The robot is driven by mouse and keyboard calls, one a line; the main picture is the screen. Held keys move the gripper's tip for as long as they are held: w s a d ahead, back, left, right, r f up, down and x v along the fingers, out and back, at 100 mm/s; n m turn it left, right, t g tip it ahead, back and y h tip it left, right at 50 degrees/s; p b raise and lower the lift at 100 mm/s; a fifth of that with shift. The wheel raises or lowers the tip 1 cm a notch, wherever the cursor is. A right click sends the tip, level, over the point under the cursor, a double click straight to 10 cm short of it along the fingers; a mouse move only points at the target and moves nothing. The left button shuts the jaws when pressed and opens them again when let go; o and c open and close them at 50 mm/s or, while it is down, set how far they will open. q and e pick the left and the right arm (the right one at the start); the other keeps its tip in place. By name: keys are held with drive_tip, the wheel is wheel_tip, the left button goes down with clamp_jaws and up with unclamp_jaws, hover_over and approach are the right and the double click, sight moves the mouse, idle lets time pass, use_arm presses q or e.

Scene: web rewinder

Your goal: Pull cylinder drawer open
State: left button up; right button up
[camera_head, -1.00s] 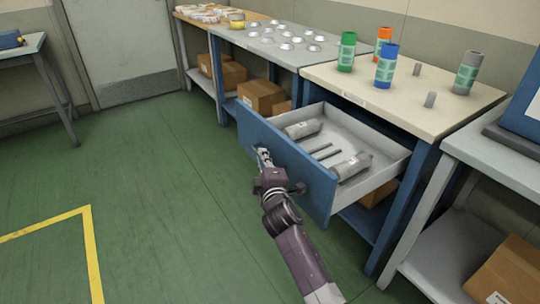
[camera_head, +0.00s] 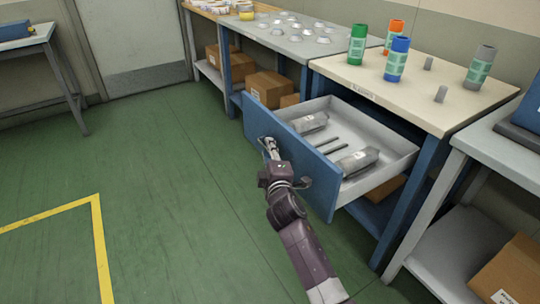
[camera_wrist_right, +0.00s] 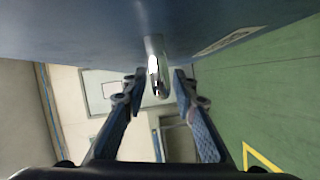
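The cylinder drawer (camera_head: 290,160) under the cream-topped bench is pulled out, its blue front standing well clear of the bench. Inside lie two grey cylinders, one at the back left (camera_head: 309,123) and one nearer the front right (camera_head: 357,160), with thin dark rods between them. My right gripper (camera_head: 268,145) is at the left part of the drawer front. In the right wrist view its two fingers (camera_wrist_right: 157,88) stand apart on either side of the shiny metal handle (camera_wrist_right: 155,68), with visible gaps. My left gripper is not in view.
On the bench top (camera_head: 350,80) stand green, orange, blue and grey cylinders and two short grey pegs. Cardboard boxes (camera_head: 268,88) sit on the shelf of the neighbouring bench. The green floor (camera_head: 170,190) left of the drawer is clear.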

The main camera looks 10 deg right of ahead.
drive_tip(key=s, duration=1.2)
drive_tip(key=shift+a+r, duration=0.2)
drive_tip(key=shift+r, duration=0.25)
drive_tip(key=shift+w, duration=0.1)
